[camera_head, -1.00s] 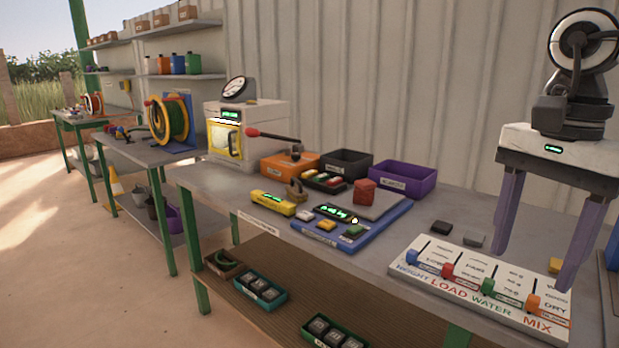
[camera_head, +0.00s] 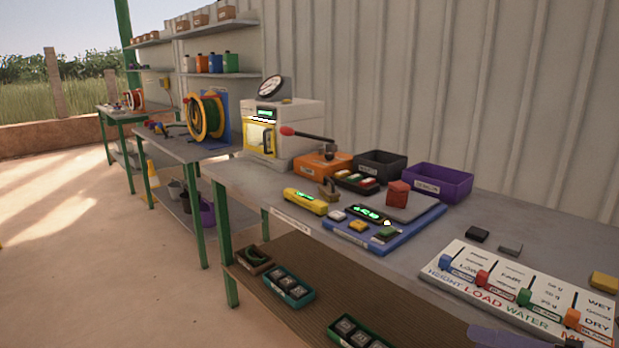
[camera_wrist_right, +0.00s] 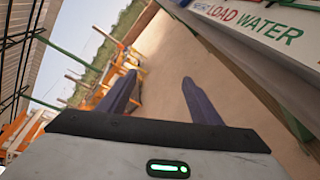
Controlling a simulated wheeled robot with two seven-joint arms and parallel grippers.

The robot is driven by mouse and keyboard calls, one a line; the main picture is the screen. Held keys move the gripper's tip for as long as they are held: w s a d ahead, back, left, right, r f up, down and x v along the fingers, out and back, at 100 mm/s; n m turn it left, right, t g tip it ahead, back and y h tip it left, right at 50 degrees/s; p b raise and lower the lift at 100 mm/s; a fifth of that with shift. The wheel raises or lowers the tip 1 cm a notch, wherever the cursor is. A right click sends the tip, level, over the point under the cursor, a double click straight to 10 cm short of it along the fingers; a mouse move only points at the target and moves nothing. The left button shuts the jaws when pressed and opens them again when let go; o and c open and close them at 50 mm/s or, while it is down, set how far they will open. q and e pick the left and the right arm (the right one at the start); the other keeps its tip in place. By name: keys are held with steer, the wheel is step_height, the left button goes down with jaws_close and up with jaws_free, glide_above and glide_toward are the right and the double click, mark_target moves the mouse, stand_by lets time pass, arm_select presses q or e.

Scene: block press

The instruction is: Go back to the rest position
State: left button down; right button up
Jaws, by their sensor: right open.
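My right gripper (camera_wrist_right: 160,95) is open in the right wrist view, its two purple fingers apart with nothing between them. Bare sandy ground shows beyond the fingers, and the bench edge is at the upper right. In the head view only a purple piece of my right gripper (camera_head: 512,337) shows at the bottom right, in front of the slider panel (camera_head: 455,283). My left gripper is not in view.
The grey bench (camera_head: 255,187) holds a white press (camera_head: 300,120), a blue board (camera_head: 415,233) with a red block (camera_head: 398,193), and orange, black and purple bins. A lower shelf (camera_head: 290,325) carries small trays. Sandy floor at the left is clear.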

steer(key=s+a+f+m+t+h, duration=0.1)
steer(key=s+f+m+h, duration=0.25)
steer(key=f+m, duration=0.6)
steer(key=s+a+f+m+t+h, duration=0.1)
steer(key=s+f+m+t+h, duration=0.2)
steer(key=f+m, duration=0.65)
steer(key=s+a+f+m+g, duration=0.3)
steer(key=s+a+f+m, duration=0.1)
steer(key=a, duration=0.3)
steer(key=s+a+f+m+g+h, duration=0.1)
steer(key=s+a+f+m+g, duration=0.2)
steer(key=s+a+f+m, duration=0.2)
steer(key=shift+s+a+f+m, duration=0.3)
steer(key=shift+s+a+m, duration=0.2)
steer(key=shift+a+m, duration=0.6)
steer(key=shift+d+h, duration=0.15)
steer(key=shift+h, duration=0.1)
